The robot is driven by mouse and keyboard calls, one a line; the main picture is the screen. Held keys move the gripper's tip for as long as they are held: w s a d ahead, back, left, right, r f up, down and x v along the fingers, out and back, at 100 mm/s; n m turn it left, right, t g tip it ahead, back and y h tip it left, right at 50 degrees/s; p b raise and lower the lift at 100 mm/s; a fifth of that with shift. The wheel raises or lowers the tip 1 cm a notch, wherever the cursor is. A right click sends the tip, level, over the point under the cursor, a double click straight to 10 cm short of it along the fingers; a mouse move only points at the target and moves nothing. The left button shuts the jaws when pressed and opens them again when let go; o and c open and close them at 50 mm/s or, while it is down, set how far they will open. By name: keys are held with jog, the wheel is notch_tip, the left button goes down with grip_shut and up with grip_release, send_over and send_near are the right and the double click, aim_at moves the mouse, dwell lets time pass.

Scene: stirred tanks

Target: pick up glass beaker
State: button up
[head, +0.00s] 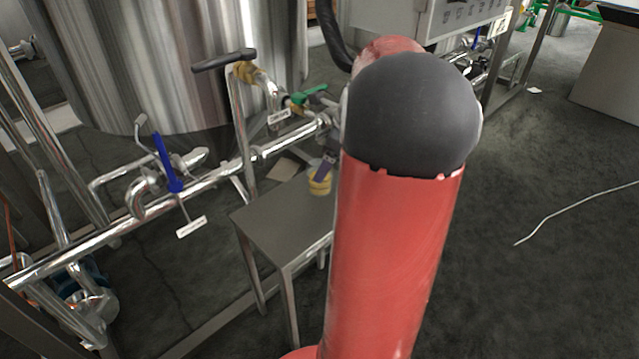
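A small cup-like container (319,185) with yellow and whitish parts stands on a small grey metal table (270,222), near its back edge. It may be the glass beaker, but it is too small to tell. A dark purple-grey piece overlaps its upper right side, and I cannot tell what that piece is. My red arm with its dark rounded joint fills the middle right and hides the right part of the table. My gripper cannot be made out; it is hidden behind the arm or out of frame.
A large steel tank (170,60) stands behind the table. Steel pipes with a blue-handled valve (167,163) and a green-handled valve (308,96) run along the table's back and left. A grey control box (455,15) is at the top. A white cable (570,210) lies on open floor at right.

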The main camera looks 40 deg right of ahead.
jog(key=shift+w+a+f, duration=0.1)
jog(key=shift+f, duration=0.15)
jog(key=c, duration=1.5)
jog(key=shift+r, duration=0.15)
